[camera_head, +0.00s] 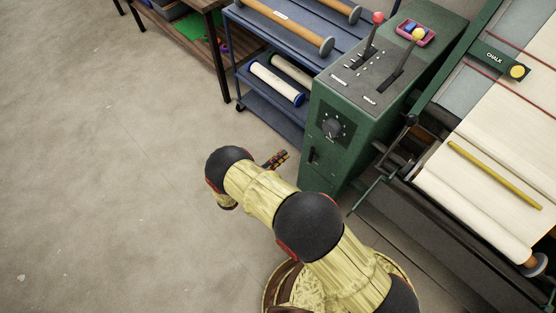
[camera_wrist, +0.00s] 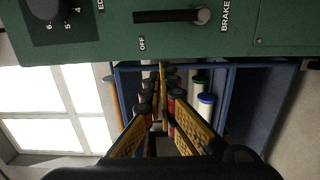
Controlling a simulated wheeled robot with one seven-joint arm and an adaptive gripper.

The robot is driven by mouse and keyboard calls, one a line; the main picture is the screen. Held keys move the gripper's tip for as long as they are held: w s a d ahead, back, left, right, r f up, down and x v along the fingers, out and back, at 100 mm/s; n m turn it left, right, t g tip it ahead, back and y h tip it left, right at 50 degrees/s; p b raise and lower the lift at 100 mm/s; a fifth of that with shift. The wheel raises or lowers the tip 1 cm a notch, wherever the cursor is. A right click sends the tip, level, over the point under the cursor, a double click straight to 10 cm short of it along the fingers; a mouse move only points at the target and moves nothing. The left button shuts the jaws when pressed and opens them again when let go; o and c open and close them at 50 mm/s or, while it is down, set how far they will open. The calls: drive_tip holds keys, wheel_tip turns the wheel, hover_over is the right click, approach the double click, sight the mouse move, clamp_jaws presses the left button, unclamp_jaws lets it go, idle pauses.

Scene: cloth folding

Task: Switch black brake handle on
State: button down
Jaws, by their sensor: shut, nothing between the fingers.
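The black brake handle (camera_wrist: 165,16) is on the green panel at the top of the wrist view. It lies level in that picture, between the dial and the BRAKE label, with OFF printed below its left part. In the head view the handle (camera_head: 313,156) is small, on the front of the green cabinet (camera_head: 340,110) below the dial. My gripper (camera_head: 276,160) is left of the cabinet front and apart from the handle. In the wrist view my gripper (camera_wrist: 161,72) shows its fingers together and empty, below the handle in the picture.
A black dial (camera_head: 332,127) is above the handle. Red and yellow knobbed levers are on the cabinet top. A blue cart (camera_head: 245,70) with rolls stands behind. A machine with pale cloth (camera_head: 500,140) is at right. The floor (camera_head: 100,150) at left is clear.

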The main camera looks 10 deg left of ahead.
drive_tip(key=w+d+b, duration=0.2)
drive_tip(key=d, duration=0.5)
drive_tip(key=shift+w, duration=0.15)
drive_tip(key=shift+d, duration=0.1)
drive_tip(key=shift+d+r+m, duration=0.1)
drive_tip(key=shift+d+m, duration=0.05)
drive_tip(key=shift+m, duration=0.15)
